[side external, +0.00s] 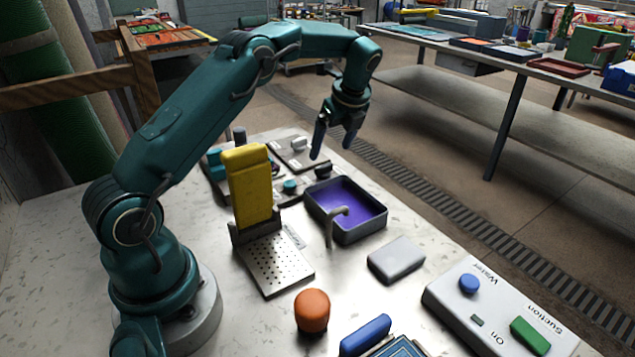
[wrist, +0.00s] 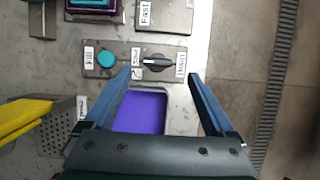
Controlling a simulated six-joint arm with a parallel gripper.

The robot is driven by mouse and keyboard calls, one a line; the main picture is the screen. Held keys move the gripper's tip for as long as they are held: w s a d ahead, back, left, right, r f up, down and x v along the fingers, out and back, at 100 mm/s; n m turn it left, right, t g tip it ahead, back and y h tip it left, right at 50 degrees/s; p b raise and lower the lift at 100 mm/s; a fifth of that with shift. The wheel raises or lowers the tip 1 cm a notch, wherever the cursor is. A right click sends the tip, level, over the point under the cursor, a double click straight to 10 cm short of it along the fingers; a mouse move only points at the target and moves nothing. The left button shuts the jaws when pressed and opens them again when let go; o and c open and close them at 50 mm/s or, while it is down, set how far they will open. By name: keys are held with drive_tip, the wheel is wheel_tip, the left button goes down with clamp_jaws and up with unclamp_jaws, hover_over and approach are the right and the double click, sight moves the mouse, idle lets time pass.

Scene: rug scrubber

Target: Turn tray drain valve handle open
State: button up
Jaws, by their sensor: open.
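My gripper (side external: 332,146) is open and empty, pointing down above the far end of the tray. In the wrist view my gripper (wrist: 160,76) has its two blue fingers wide apart. The dark tray (side external: 374,237) holds purple liquid, which shows between the fingers in the wrist view. A grey bent handle (side external: 331,226) stands at the tray's near left side; it is hidden in the wrist view. A grey panel with a black knob (wrist: 157,64) and a teal button (wrist: 106,60) lies beyond the tray. I cannot tell which part is the drain valve handle.
A yellow upright piece (side external: 249,186) stands on a perforated metal plate (side external: 275,264) left of the tray. A grey block (side external: 396,260), an orange knob (side external: 312,310) and a white control box (side external: 462,308) are nearer the camera. Other labelled panels lie beyond the tray.

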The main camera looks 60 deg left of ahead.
sight(324, 165)
drive_tip(key=shift+x, duration=2.85)
drive_tip(key=shift+s, duration=0.15)
drive_tip(key=c, duration=1.4)
drive_tip(key=shift+n+g, duration=0.7)
drive_tip(key=shift+n, duration=0.7)
drive_tip(key=o, duration=1.4)
